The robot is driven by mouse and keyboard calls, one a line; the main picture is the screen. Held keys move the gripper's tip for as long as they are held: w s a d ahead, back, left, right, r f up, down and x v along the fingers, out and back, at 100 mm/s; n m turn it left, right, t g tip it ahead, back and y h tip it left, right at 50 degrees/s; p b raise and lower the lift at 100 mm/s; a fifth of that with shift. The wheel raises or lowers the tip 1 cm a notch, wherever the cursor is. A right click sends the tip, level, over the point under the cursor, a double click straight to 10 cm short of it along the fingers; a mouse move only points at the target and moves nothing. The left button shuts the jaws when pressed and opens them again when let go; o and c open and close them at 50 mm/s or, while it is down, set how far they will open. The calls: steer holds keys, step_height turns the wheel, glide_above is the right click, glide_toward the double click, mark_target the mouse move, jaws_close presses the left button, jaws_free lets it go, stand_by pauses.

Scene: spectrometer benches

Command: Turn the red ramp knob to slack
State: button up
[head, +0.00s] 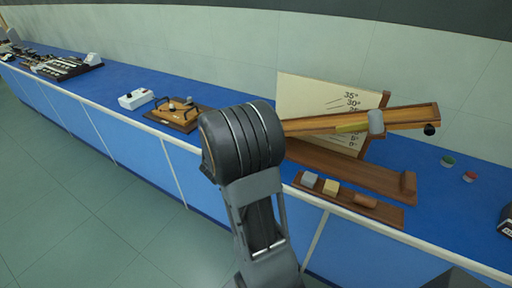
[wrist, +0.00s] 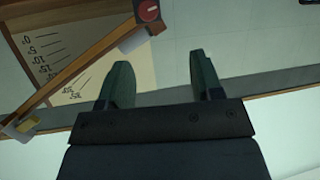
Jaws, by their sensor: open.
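The wooden ramp (head: 408,117) is tilted up to the right in front of a cream angle board (head: 318,98). A dark round knob (head: 429,129) hangs at its raised right end; no red shows on it from the head. In the wrist view the ramp (wrist: 85,60) runs diagonally, and a red disc-shaped knob (wrist: 148,11) with a pale mark sits at its upper end. My gripper (wrist: 161,72) is open and empty, its two dark fingers apart from the knob, which lies beyond them in the picture. The head view does not show my fingers.
A grey block (head: 376,122) is on the ramp. A wooden tray (head: 385,213) with several small blocks lies at the bench's front edge. Green (head: 448,161) and red (head: 470,176) buttons or discs are at right. A handled wooden board (head: 172,121) stands left.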

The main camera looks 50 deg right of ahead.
steer(key=shift+g+h, duration=0.3)
steer(key=shift+g, duration=0.1)
steer(key=x, duration=0.9)
steer(key=s+x, duration=0.1)
steer(key=x, duration=0.4)
steer(key=shift+d+f, duration=0.3)
steer(key=shift+c, duration=0.4)
steer(key=c, duration=0.8)
steer(key=shift+r+p, duration=0.35)
steer(key=shift+p, duration=0.9)
steer(key=shift+n+g+p, duration=0.3)
steer(key=shift+p, duration=0.35)
steer(key=shift+w+f+n+g+p, duration=0.15)
steer(key=shift+n+g+p, duration=0.25)
steer(key=shift+p, duration=0.45)
steer(key=shift+f, duration=0.2)
steer(key=o, duration=0.9)
